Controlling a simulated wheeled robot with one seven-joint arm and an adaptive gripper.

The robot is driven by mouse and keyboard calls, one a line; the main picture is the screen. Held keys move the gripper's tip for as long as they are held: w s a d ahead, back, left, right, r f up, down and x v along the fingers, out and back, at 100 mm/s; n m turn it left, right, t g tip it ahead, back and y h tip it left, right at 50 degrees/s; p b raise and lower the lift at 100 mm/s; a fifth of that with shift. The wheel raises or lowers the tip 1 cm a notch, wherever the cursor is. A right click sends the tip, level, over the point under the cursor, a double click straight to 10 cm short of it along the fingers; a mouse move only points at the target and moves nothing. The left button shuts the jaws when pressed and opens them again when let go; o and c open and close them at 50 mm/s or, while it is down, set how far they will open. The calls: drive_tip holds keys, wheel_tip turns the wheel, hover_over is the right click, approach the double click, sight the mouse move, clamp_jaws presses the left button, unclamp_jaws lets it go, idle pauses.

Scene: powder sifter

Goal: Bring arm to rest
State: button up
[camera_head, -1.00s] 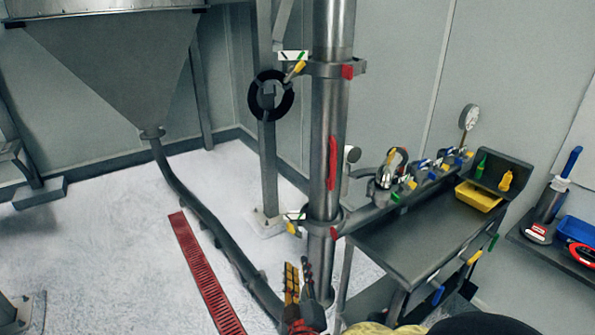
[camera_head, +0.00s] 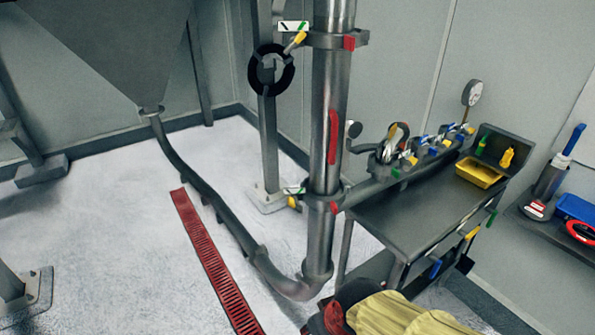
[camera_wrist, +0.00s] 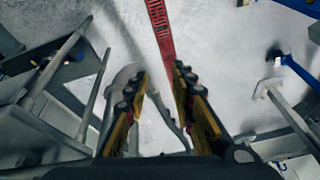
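My gripper (camera_wrist: 160,78) shows in the wrist view with its two yellow-and-black fingers apart. Nothing is between the fingertips, and the white floor (camera_wrist: 205,50) shows behind them. In the head view, part of my arm (camera_head: 400,314), with a yellowish cover and a dark and red joint, is low at the bottom edge, right of the pipe's lower bend. My fingers are not visible in the head view.
A steel vertical pipe (camera_head: 324,200) stands left of a grey bench (camera_head: 400,222) with a yellow tray (camera_head: 479,172). A red floor grate (camera_head: 212,260) lies left of the pipe. A grey hopper (camera_head: 115,45) hangs upper left. A side shelf (camera_head: 540,236) is at right. Open floor lies at left.

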drive_tip(key=s+d+r+m+t+h, duration=0.1)
drive_tip(key=s+d+r+m, duration=0.1)
drive_tip(key=d+r, duration=0.5)
drive_tip(key=s+d+r+m+t+h, duration=0.1)
drive_tip(key=s+d+r+m, duration=0.1)
drive_tip(key=d+r, duration=0.5)
drive_tip(key=shift+s+d+r, duration=0.25)
drive_tip(key=shift+d+r, duration=0.05)
drive_tip(key=shift+r, duration=0.5)
